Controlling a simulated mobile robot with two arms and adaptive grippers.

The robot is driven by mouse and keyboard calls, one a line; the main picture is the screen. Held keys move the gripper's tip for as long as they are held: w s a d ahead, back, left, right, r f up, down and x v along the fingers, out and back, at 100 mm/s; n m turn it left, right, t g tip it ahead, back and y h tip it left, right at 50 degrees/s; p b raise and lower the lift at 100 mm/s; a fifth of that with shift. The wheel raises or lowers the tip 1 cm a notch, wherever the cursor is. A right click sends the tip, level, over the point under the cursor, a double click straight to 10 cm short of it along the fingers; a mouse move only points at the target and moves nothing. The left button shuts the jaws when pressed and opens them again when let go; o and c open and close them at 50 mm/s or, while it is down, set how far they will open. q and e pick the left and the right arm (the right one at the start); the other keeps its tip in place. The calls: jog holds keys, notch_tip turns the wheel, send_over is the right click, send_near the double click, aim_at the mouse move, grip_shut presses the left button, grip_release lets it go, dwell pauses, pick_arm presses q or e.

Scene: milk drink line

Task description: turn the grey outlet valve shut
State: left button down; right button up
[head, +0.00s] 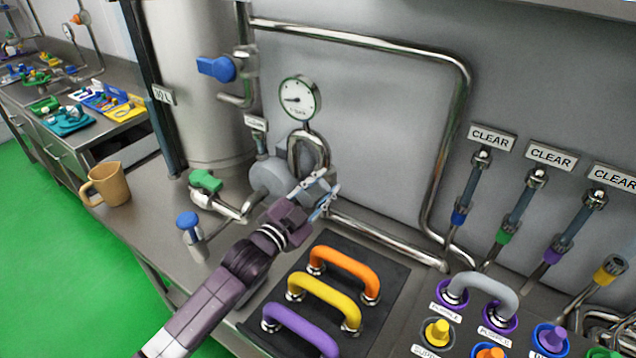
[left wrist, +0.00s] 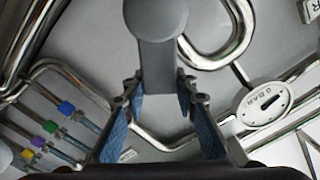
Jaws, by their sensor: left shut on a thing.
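The grey outlet valve shows in the left wrist view as a grey lever (left wrist: 158,65) with a rounded end, standing between my finger pads. In the left wrist view the gripper (left wrist: 160,95) is shut on the lever. My right gripper is not in view.
A pressure gauge (head: 299,98) stands above the valve. A green valve handle (head: 205,181) and a blue knob (head: 187,220) are to its left. Orange (head: 344,264), yellow (head: 325,294) and purple (head: 300,330) handles sit in front, on a dark panel. A tan jug (head: 108,184) stands further left.

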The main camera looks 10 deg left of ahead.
pick_arm(q)
jog(key=shift+s+d+f+m, duration=0.2)
jog(key=shift+d+f+m, duration=0.3)
jog(key=shift+m, duration=0.5)
jog(key=shift+s+d+f+m+b, duration=0.1)
jog(key=shift+d+f+m+b, duration=0.2)
jog(key=shift+f+m+b, duration=0.75)
jog(key=shift+s+d+f+m+b, duration=0.2)
jog(key=shift+f+m, duration=0.45)
jog(key=shift+m, duration=1.05)
jog(key=shift+s+d+f+m+b, duration=0.1)
jog(key=shift+d+f+m+b, duration=0.35)
jog(key=shift+f+m, duration=0.65)
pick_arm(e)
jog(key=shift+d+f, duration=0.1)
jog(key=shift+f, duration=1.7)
pick_arm(q)
jog(key=shift+a+r+m, duration=0.1)
jog(key=shift+r+m, duration=0.05)
jog(key=shift+m, duration=0.3)
jog(key=c, duration=1.5)
grip_release()
jog(key=shift+r, duration=0.1)
